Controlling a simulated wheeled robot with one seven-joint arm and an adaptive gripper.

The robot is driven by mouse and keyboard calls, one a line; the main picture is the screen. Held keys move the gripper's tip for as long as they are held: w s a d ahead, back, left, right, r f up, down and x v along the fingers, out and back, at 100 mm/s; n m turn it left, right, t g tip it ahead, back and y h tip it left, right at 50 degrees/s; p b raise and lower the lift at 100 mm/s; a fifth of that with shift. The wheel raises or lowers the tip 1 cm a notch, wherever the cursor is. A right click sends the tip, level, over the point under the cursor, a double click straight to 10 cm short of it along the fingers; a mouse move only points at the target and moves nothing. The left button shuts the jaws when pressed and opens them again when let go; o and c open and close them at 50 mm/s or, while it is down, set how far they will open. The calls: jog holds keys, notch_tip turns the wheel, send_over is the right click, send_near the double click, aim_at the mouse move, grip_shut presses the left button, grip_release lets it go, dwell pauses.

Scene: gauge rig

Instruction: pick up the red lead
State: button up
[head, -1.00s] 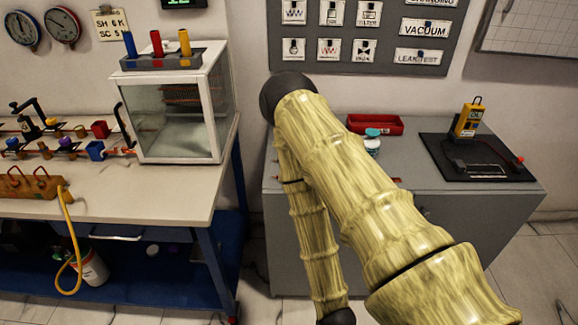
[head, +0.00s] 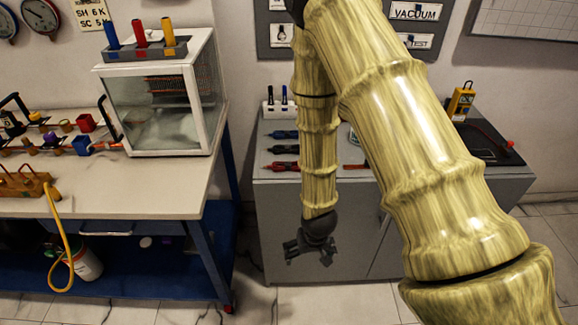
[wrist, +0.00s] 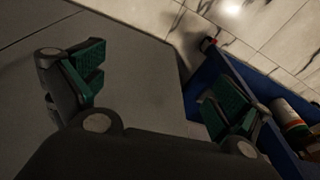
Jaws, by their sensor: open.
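A thin dark reddish lead (head: 488,133) with a red end (head: 509,145) lies on the black board (head: 490,156) at the right of the grey cabinet top. Part of the board is hidden behind my arm. My gripper (head: 309,256) hangs in front of the cabinet, below its top and well left of the lead. It is open and empty. In the wrist view its green-padded fingers (wrist: 158,88) are wide apart, with only the grey cabinet face, floor and bench base behind them. The lead is not in the wrist view.
Tools with dark and red handles (head: 284,150) lie at the cabinet's left, by a white pen holder (head: 279,109). The workbench (head: 150,190) with a glass box (head: 165,105) stands left. Floor between is clear.

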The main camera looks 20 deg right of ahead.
jog(key=w+r+t, duration=0.1)
jog(key=w+r, duration=1.3)
jog(key=m+t+h, duration=0.1)
jog(key=m, duration=0.1)
send_near(288, 164)
jog(key=shift+s+a+p+x, duration=0.1)
jog(key=shift+p+x, duration=0.25)
jog(key=shift+x, duration=0.55)
jog(key=shift+s+a+p+x, duration=0.15)
jog(key=shift+p+x, duration=0.15)
jog(key=shift+x, duration=0.6)
jog(key=shift+w+d+p+x, duration=0.15)
jog(key=shift+p+x, duration=0.2)
jog(key=shift+x, duration=0.6)
jog(key=shift+w+d+p+x, duration=0.15)
jog(key=shift+p+x, duration=0.15)
jog(key=shift+x, duration=0.7)
jog(key=shift+w+f, duration=0.3)
jog(key=shift+f, duration=0.3)
jog(key=c, duration=0.7)
